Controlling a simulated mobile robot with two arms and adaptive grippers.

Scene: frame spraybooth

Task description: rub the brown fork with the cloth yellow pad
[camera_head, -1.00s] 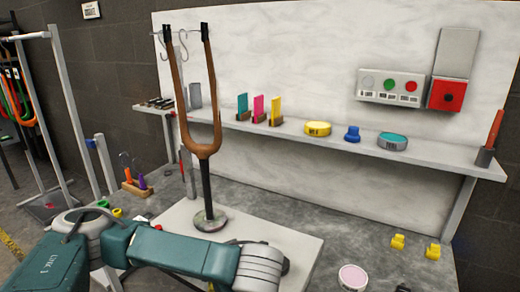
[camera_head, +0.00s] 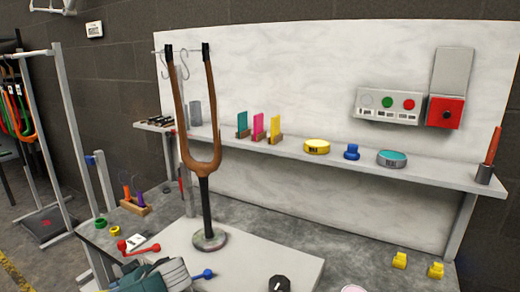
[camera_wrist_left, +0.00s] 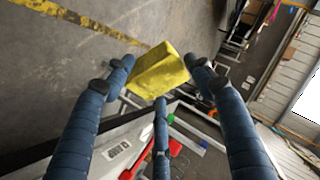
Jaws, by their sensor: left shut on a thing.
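The brown fork (camera_head: 203,168) stands upright in the head view, its two prongs pointing up with black tips. Its black stem rises from a round grey base (camera_head: 210,239) on a pale board. The yellow pad (camera_wrist_left: 158,71) is a soft-looking block in the left wrist view. My left gripper (camera_wrist_left: 160,78) is shut on the yellow pad, with its blue fingers around it. In the head view only part of my left arm shows at the bottom edge, and neither the pad nor the fingers can be made out. My right gripper is not in view.
A shelf (camera_head: 300,155) behind holds coloured cards, a yellow tin (camera_head: 316,147) and a teal-topped tin (camera_head: 392,159). Red (camera_head: 140,249) and blue (camera_head: 203,274) handled items lie near my arm. Yellow clips sit at right.

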